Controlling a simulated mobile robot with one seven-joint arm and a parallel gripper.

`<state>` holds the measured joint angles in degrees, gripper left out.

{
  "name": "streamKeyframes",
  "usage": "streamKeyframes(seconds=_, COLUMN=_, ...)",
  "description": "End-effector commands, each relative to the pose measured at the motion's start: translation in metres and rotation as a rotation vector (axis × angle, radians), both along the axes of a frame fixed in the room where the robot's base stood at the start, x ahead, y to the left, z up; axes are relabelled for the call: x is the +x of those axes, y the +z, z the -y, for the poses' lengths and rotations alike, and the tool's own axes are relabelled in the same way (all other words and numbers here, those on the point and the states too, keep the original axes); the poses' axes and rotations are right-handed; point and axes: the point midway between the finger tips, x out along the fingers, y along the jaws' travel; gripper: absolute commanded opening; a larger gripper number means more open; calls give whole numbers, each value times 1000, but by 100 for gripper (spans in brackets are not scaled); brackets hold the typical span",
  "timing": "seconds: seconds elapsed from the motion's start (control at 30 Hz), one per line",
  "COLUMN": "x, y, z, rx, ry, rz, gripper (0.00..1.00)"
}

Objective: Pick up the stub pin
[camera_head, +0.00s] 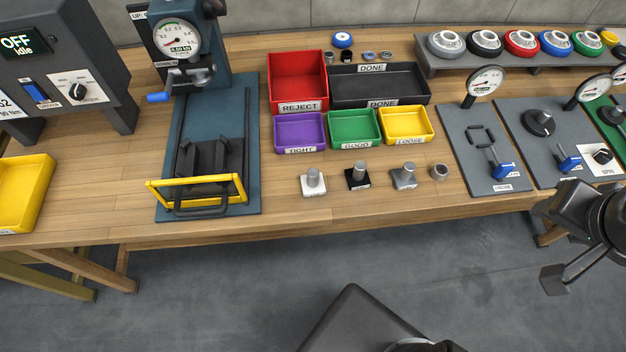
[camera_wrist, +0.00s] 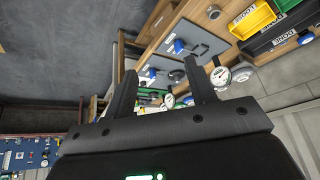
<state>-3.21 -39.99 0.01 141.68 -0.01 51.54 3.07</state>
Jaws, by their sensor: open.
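Three short grey pins on square bases stand upright in a row near the bench's front edge: one on a white base (camera_head: 313,182), one on a black base (camera_head: 358,177) and one on a grey base (camera_head: 404,176). A small grey ring-like piece (camera_head: 439,171) sits at the row's right end. I cannot tell which of these is the stub pin. My gripper (camera_wrist: 160,78) is open and empty, with two dark fingers spread in the wrist view. In the head view my arm is at the right edge, in front of the bench and well right of the pins.
Behind the pins are purple (camera_head: 300,133), green (camera_head: 354,128) and yellow (camera_head: 407,125) bins, a red reject bin (camera_head: 297,82) and a black done tray (camera_head: 379,84). A press (camera_head: 207,150) stands left. Gauge plates (camera_head: 484,160) lie right. Floor (camera_head: 250,290) in front is clear.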

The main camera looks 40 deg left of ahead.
Motion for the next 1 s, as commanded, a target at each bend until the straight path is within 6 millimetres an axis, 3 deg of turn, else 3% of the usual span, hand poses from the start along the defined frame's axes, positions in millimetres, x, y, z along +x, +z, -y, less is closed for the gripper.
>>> streamKeyframes(seconds=0.3, x=51, y=-14, z=-102, rx=75, ry=51, rz=-160, gripper=51)
streamKeyframes(seconds=0.53, x=63, y=-42, z=-199, rx=80, ry=67, rz=-278, gripper=51)
streamKeyframes(seconds=0.67, x=56, y=-64, z=-258, rx=64, ry=72, rz=-339, gripper=51)
streamKeyframes(seconds=0.8, x=35, y=-94, z=-321, rx=33, ry=73, rz=-397, gripper=51)
streamKeyframes(seconds=1.0, x=-4, y=-134, z=-390, rx=-16, ry=67, rz=-448, gripper=51)
